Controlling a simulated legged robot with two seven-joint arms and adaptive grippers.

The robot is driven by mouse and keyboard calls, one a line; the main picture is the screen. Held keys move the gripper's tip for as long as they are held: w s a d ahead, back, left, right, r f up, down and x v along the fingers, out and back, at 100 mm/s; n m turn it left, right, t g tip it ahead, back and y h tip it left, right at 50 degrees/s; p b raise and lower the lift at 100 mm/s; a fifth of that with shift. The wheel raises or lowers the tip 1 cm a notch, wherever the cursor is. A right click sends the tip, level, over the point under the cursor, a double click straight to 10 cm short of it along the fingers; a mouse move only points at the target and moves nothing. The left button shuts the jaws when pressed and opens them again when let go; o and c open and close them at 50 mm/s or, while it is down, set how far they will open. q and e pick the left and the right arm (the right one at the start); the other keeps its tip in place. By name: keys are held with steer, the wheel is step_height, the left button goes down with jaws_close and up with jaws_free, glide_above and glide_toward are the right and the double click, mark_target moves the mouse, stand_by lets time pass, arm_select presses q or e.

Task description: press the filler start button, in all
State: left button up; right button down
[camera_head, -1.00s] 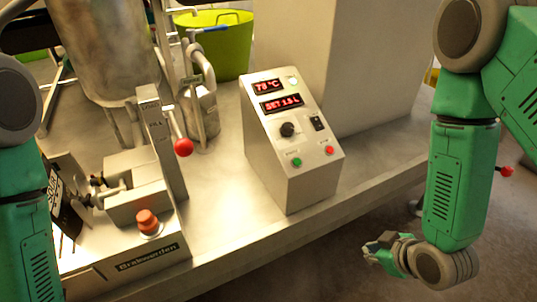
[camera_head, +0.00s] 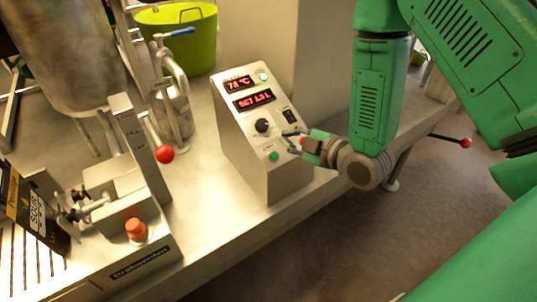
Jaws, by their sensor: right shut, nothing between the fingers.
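The sloped metal control box (camera_head: 250,168) stands on the bench. It carries a green button (camera_head: 274,156) low on its face, uncovered, and a red button (camera_head: 303,141) to the right of it, partly hidden by my gripper. The small button labels are too blurred to read. My right gripper (camera_head: 293,136) is shut and empty, with its fingertips over the lower right of the panel, close to the red button and right of the green one. Whether it touches the panel cannot be told. My left gripper is out of view.
The box has a black knob (camera_head: 262,126), a switch (camera_head: 290,116) and lit red displays (camera_head: 254,99). A red-knobbed lever (camera_head: 165,154) and an orange-red mushroom button (camera_head: 136,229) stand to the left. A green tub (camera_head: 190,35) is behind. The bench in front of the box is clear.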

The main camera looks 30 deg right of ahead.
mark_target(268, 150)
steer(key=shift+d, duration=0.1)
steer(key=shift+w+f+b, duration=0.7)
steer(key=shift+f+b, duration=0.35)
steer(key=shift+f, duration=0.3)
steer(key=shift+w+f+b, duration=0.65)
steer(key=shift+f+b, duration=0.35)
steer(key=shift+f, duration=0.3)
steer(key=shift+w+f+b, duration=0.7)
steer(key=shift+f+b, duration=0.35)
steer(key=shift+f, duration=0.3)
steer(key=shift+w+f, duration=0.15)
steer(key=shift+f, duration=0.15)
steer(key=shift+w+f+b, duration=0.15)
steer(key=shift+f+b, duration=0.15)
steer(key=shift+b, duration=0.2)
steer(key=shift+r, duration=0.15)
steer(key=shift+s+r+p, duration=0.35)
steer(key=shift+r+p, duration=0.2)
steer(key=shift+p, duration=0.1)
